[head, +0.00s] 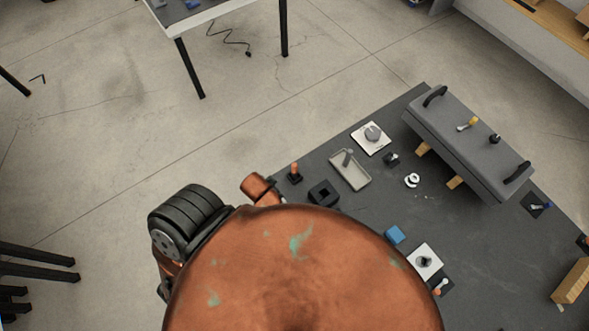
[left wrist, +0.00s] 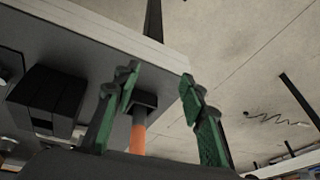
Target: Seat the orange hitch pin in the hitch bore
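The orange hitch pin (head: 295,167) appears to be the upright orange piece in a small black base on the dark table's left edge in the head view. In the left wrist view an orange shaft (left wrist: 138,139) with a black base shows between the green-padded fingers of my left gripper (left wrist: 158,90). The fingers are spread, with visible gaps to the shaft. My left gripper is not visible in the head view. My right gripper is in neither view. A black block with a square opening (head: 323,193) sits beside the pin; I cannot tell whether it holds the hitch bore.
A grey tray (head: 350,170), a white plate with a grey knob (head: 371,138) and a blue block (head: 395,235) are on the dark table (head: 390,195). A long grey box with handles (head: 465,150) stands at the back right. My copper-coloured body hides the table's near part.

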